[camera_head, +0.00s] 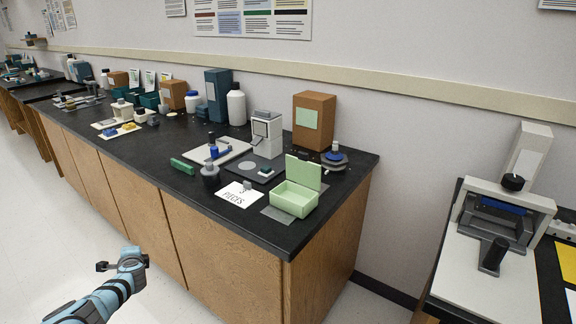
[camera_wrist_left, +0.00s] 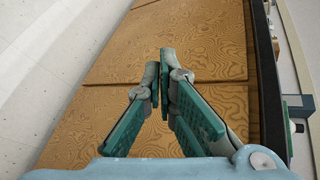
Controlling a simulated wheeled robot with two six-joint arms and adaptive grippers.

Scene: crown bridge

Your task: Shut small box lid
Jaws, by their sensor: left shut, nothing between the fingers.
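A small pale green box (camera_head: 292,200) stands on a grey mat (camera_head: 277,215) near the front right corner of the black counter. Its lid (camera_head: 304,172) is raised at the back, so the box is open. My left gripper (camera_head: 107,266) is in front of the counter, below its top and well to the left of the box. In the left wrist view the left gripper (camera_wrist_left: 161,75) has its fingertips together with nothing held, facing the wooden cabinet doors. The box does not show clearly in that view. My right gripper is in neither view.
Open floor lies in front of the cabinets (camera_head: 215,235). A bench with a press (camera_head: 497,215) is at right.

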